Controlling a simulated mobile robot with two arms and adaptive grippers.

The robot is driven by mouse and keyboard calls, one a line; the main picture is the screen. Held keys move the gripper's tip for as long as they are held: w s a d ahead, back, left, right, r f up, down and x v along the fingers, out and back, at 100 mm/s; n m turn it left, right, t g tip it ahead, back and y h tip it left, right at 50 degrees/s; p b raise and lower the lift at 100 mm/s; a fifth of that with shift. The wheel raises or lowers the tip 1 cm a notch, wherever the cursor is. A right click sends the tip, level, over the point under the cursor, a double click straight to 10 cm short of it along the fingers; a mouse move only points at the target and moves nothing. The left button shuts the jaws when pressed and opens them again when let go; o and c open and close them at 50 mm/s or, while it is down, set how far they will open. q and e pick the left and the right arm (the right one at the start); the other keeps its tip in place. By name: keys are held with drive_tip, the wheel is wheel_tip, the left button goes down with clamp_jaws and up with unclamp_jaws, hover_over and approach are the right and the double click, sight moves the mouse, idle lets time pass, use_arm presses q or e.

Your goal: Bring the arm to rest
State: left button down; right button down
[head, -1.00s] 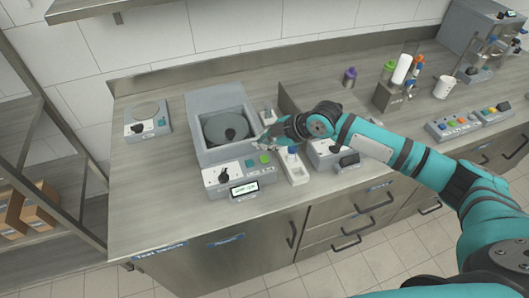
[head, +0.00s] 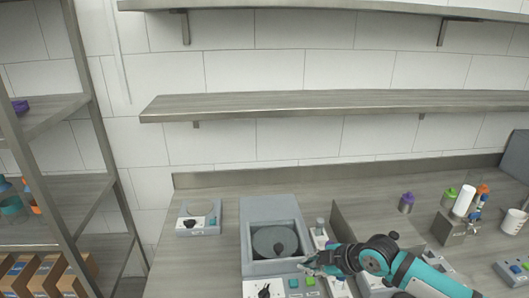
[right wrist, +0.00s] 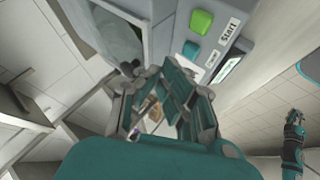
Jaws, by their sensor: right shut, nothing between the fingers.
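My right gripper (head: 305,268) is in the lower middle of the head view, its arm coming in from the lower right. Its fingers are shut with nothing between them. It appears over the front button panel of the grey machine with a round dark plate (head: 259,216). In the right wrist view the gripper's fingers (right wrist: 165,100) are close to the machine's panel (right wrist: 228,62), which has a green and a teal button; contact cannot be told. A small teal and black arm end (right wrist: 293,140), which looks like my left one, shows at the right there; its jaws are too small to read.
A small device with a round plate (head: 196,218) stands left of the machine. A purple-capped container (head: 406,203), a rack of bottles (head: 460,222) and a white cup (head: 514,222) stand on the right. A wall shelf (head: 330,103) spans above; a shelving unit (head: 95,110) stands left.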

drive_tip(key=s+a+f+m+g, duration=0.1)
drive_tip(key=s+a+f+m, duration=0.2)
drive_tip(key=s, duration=0.4)
drive_tip(key=s+a+f+m, duration=0.1)
drive_tip(key=s+a+f, duration=0.1)
drive_tip(key=s+a, duration=0.4)
drive_tip(key=s+d+f+m+g+h, duration=0.1)
drive_tip(key=s+d+m+h, duration=0.2)
drive_tip(key=s+d+m, duration=0.5)
drive_tip(key=s+d+f+m+g+h, duration=0.15)
drive_tip(key=s+d+m+h, duration=0.35)
drive_tip(key=s, duration=0.6)
wheel_tip(320, 180, down, 27)
drive_tip(key=n+y+b, duration=0.2)
drive_tip(key=b, duration=0.1)
drive_tip(key=s+d+f+g+b, duration=0.1)
drive_tip(key=s+f, duration=0.8)
drive_tip(key=f, duration=0.1)
drive_tip(key=s+d+f+g+b, duration=0.1)
drive_tip(key=s+d+f, duration=0.1)
drive_tip(key=s+f, duration=0.6)
wheel_tip(320, 180, down, 3)
drive_tip(key=shift+s+d+r, duration=0.2)
drive_tip(key=shift+s+d, duration=0.1)
drive_tip(key=shift+s, duration=0.05)
